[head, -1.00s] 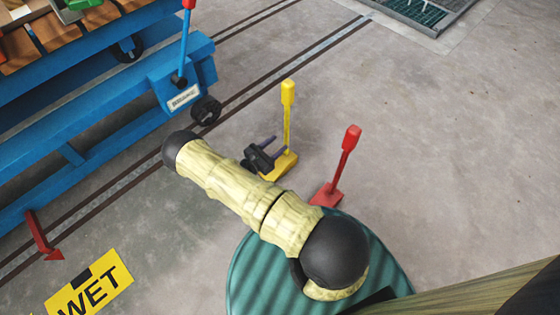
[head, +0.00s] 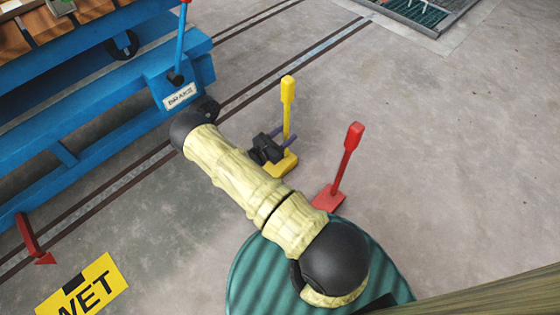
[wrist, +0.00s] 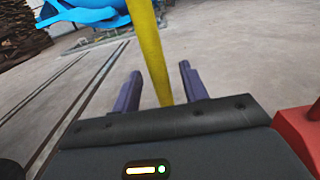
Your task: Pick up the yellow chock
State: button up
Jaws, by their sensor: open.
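The yellow chock (head: 287,112) stands on the floor in the middle of the head view, with an upright handle and a flat base (head: 283,165). My gripper (head: 282,139) is open at the chock's handle, low above the base. In the wrist view the yellow handle (wrist: 150,45) rises between the two dark purple fingers (wrist: 160,88), apart from both. The chock's base is hidden there behind my gripper's body.
A red chock (head: 345,165) stands close to the right; its edge also shows in the wrist view (wrist: 300,130). A blue cart (head: 90,105) with a brake lever is at left on floor rails. A yellow WET sign (head: 100,285) lies lower left.

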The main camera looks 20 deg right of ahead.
grip_shut()
jog(key=shift+a, duration=0.1)
dwell(1.3)
jog(key=shift+w+r, duration=0.1)
